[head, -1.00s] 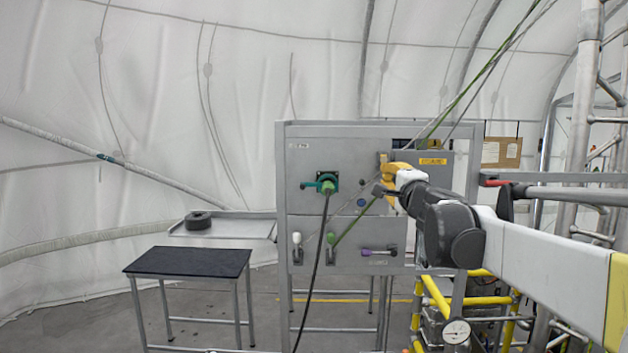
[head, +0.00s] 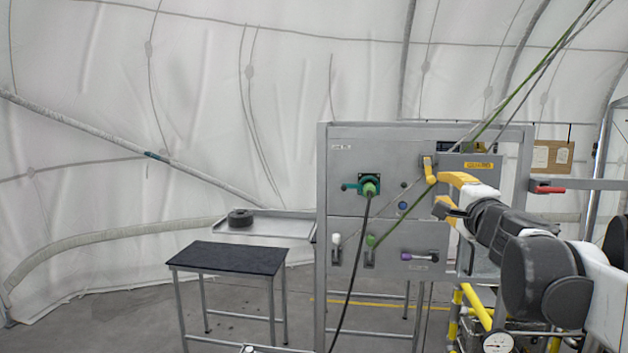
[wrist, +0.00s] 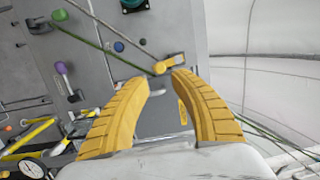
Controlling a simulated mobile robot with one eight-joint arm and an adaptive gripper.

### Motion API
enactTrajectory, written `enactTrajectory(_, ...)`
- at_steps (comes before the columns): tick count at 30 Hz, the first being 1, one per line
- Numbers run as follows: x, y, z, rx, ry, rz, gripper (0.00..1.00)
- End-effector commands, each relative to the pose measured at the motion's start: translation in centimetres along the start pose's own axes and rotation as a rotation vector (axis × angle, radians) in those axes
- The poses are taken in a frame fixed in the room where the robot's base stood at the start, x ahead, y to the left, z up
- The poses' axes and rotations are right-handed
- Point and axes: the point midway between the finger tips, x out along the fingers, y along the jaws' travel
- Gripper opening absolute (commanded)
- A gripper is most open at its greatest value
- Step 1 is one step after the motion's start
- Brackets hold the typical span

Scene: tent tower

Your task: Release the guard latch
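The guard latch (head: 429,170) is a short yellow lever on a small mount, high on the right of the grey panel, beside the grey cover with a yellow label (head: 479,166). In the head view the lever points downward. In the wrist view the latch (wrist: 164,68) lies just beyond the gap between my fingertips. My gripper (head: 441,190) has two yellow fingers, open, with nothing between them. It is right of and slightly below the latch in the head view. The wrist view shows the open fingers (wrist: 161,82). The lever looks apart from them, though the exact gap is unclear.
The panel (head: 345,206) also carries a green connector (head: 370,187) with a black cable, a blue button (head: 403,206), and white, green and purple handles below. Ropes slant across its front. A dark-topped table (head: 228,258) and a tray (head: 270,229) stand left.

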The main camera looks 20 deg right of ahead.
Motion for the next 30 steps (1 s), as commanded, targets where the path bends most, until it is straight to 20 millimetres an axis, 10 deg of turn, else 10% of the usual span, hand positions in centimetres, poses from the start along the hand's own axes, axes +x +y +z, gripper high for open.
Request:
enactTrajectory(7, -3.4, 0.0, 0.0, -0.001, 0.001, 0.000, 0.28)
enactTrajectory(20, -3.9, 0.5, 0.4, -0.008, -0.007, 0.003, 0.28)
enactTrajectory(25, -4.9, 6.0, 4.7, -0.110, -0.107, 0.039, 0.28)
enactTrajectory(30, -7.9, 16.4, 12.4, -0.321, -0.302, 0.115, 0.28)
